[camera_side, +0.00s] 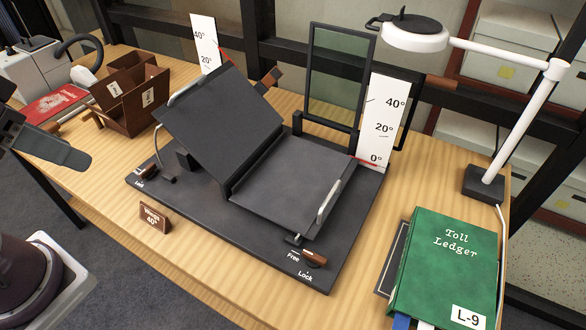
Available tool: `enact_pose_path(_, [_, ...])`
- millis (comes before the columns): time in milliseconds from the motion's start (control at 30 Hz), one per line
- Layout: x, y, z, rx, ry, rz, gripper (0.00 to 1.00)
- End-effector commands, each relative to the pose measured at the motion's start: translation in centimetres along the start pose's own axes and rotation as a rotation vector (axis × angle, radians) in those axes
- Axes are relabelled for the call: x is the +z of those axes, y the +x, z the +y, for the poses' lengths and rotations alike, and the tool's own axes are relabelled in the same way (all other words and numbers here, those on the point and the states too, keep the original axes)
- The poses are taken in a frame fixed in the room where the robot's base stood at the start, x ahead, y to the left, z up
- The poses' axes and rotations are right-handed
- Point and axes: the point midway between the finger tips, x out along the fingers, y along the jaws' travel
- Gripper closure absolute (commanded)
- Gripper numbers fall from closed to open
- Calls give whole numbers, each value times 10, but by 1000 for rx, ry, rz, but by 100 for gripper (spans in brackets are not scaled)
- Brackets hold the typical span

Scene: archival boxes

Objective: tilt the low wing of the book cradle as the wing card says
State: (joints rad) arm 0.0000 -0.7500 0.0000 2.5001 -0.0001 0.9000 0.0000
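The book cradle (245,222) is a dark base with two wings. The left wing (215,110) is tilted up. The low wing (290,180) on the right lies about flat, with a pale handle (328,203) on its outer edge. The right scale (385,115) has its red pointer near 0°. The wing card (154,217) reads "Wings 40°". The right lock lever (313,258) has a brown knob near the "Free" and "Lock" labels; its exact setting is unclear. My gripper (72,155), partly in view at the left edge, is well apart from the cradle.
A green Toll Ledger (445,265) lies to the right. A white lamp (418,35) reaches over from the back right. A framed glass pane (338,75) stands behind the low wing. A left scale (205,45) and brown box (130,95) stand behind and left.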

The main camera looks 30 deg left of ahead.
Motion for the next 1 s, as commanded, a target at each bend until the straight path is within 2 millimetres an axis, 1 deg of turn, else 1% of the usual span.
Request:
enact_pose_path(467, [0, 0, 0, 0, 0, 0, 65])
enact_pose_path(500, [0, 0, 0, 0, 0, 0, 69])
enact_pose_path(567, [-5, 0, 1, 4, 0, -5, 69])
enact_pose_path(633, [-22, 0, 6, 21, -2, -28, 69])
enact_pose_path(667, [-34, 2, 10, 33, -3, -44, 69])
enact_pose_path(700, [-54, 5, 17, 51, -5, -70, 69])
enact_pose_path(767, [-88, 17, 32, 80, -10, -114, 69])
enact_pose_path(800, [-110, 29, 44, 99, -14, -145, 69])
enact_pose_path(867, [-140, 53, 65, 124, -20, -194, 69])
enact_pose_path(900, [-158, 73, 80, 138, -24, -228, 69])
enact_pose_path(967, [-179, 109, 107, 157, -29, -280, 69])
enact_pose_path(1000, [-189, 136, 126, 167, -33, -314, 69])
